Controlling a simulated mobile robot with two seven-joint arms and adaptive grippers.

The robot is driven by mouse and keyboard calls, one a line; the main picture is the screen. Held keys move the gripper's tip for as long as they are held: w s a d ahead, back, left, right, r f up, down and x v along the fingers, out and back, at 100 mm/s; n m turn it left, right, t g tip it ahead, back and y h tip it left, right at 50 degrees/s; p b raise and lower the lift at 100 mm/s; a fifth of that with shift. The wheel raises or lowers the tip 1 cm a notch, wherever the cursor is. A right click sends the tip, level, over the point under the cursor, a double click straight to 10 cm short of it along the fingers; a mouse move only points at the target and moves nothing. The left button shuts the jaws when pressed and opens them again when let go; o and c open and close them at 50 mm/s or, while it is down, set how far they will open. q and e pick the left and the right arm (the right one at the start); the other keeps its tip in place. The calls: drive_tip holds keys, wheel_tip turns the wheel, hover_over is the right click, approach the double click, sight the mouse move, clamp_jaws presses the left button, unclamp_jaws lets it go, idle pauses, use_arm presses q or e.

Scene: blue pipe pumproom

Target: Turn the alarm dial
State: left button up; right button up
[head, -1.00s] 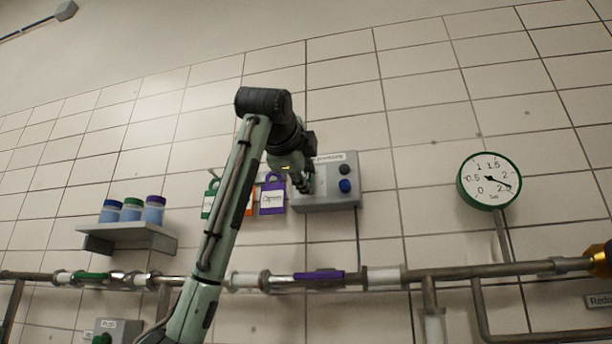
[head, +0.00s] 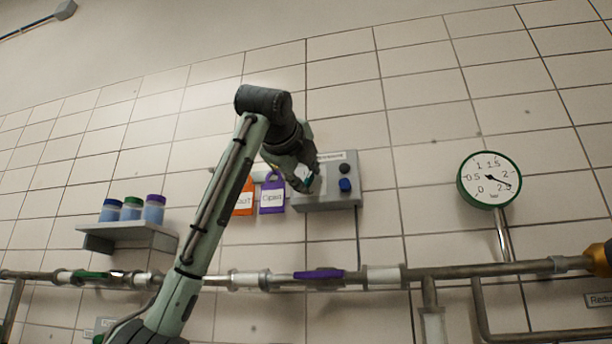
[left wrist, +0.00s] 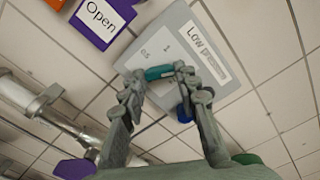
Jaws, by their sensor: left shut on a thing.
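The grey alarm box (head: 330,206) is on the tiled wall. In the left wrist view the box (left wrist: 178,22) bears a "Low pressure" label (left wrist: 205,54) and the marks 0.5 and 1. A teal dial (left wrist: 160,72) sits on its face. My left gripper (left wrist: 159,76) is shut on this dial, one finger on each end. In the head view my left gripper (head: 311,186) reaches the left part of the box and hides the dial. My right gripper is not in view.
A blue knob (head: 345,185) and a dark knob (head: 344,169) sit right of my gripper. A purple "Open" tag (head: 272,195) and an orange tag (head: 245,199) hang left of the box. Pipes (head: 445,271) run below. A round gauge (head: 489,181) is at right.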

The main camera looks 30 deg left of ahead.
use_arm(q)
drive_tip(key=shift+f, duration=0.1)
drive_tip(key=o, duration=1.2)
drive_tip(key=shift+c, duration=0.2)
drive_tip(key=v, duration=1.2)
